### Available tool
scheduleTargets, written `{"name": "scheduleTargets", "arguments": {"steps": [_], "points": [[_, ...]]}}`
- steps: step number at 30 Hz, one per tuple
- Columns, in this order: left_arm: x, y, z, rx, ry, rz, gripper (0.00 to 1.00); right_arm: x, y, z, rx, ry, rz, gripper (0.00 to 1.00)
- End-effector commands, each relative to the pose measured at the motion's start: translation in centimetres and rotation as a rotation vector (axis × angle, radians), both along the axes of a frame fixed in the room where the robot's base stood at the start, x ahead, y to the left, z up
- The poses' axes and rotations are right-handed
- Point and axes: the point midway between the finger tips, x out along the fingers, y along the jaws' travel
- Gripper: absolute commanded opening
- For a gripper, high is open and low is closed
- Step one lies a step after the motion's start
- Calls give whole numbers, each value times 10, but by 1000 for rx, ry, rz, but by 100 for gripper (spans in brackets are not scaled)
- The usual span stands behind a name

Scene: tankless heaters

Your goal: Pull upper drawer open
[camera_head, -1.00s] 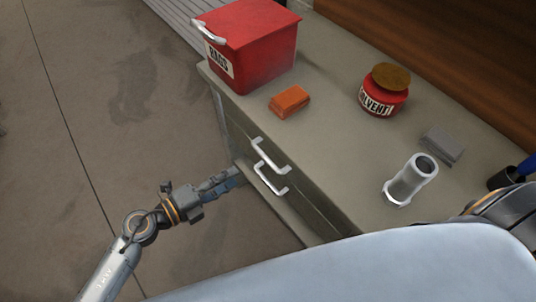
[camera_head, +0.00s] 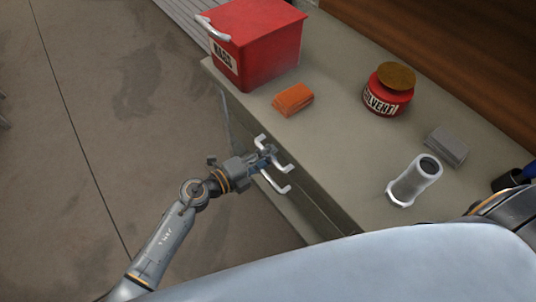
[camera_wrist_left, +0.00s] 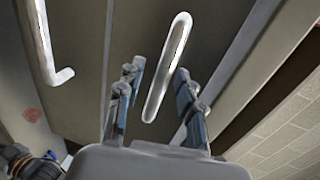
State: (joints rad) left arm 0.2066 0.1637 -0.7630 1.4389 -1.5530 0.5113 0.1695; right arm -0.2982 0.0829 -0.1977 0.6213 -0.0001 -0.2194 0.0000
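The upper drawer's silver bar handle (camera_head: 284,166) shows on the dark front of the cabinet (camera_head: 310,205), just below the counter edge, partly hidden by my gripper. The lower drawer's handle (camera_head: 272,183) is below it. My left gripper (camera_head: 268,153) is at the upper handle. In the left wrist view the two fingers of this gripper (camera_wrist_left: 158,88) are apart, with the upper handle (camera_wrist_left: 166,65) lined up between them; contact cannot be told. The other handle (camera_wrist_left: 48,45) is at the left there. The upper drawer looks shut.
The floor left of the cabinet is clear.

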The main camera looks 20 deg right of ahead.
Motion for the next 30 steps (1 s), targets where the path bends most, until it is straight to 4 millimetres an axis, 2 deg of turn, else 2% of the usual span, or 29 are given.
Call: {"name": "scheduleTargets", "arguments": {"steps": [1, 6, 7, 20, 26, 30], "points": [[0, 0, 0, 0, 0, 0, 37, -1, 0, 0, 0, 2, 0, 0], [0, 0, 0, 0, 0, 0, 2, -3, 0, 0, 0, 5, 0, 0], [0, 0, 0, 0, 0, 0, 0, -3, 0, 0, 0, 5, 0, 0], [-2, 7, 0, 1, 0, 1, 0, -3, 2, 2, 2, 6, 1, 0], [-12, 34, 0, 4, 1, 1, 0, -3, 5, 7, 6, 5, 2, 0], [-23, 66, 0, 6, 2, 2, 0, -3, 6, 12, 7, 6, 2, 0]]}}
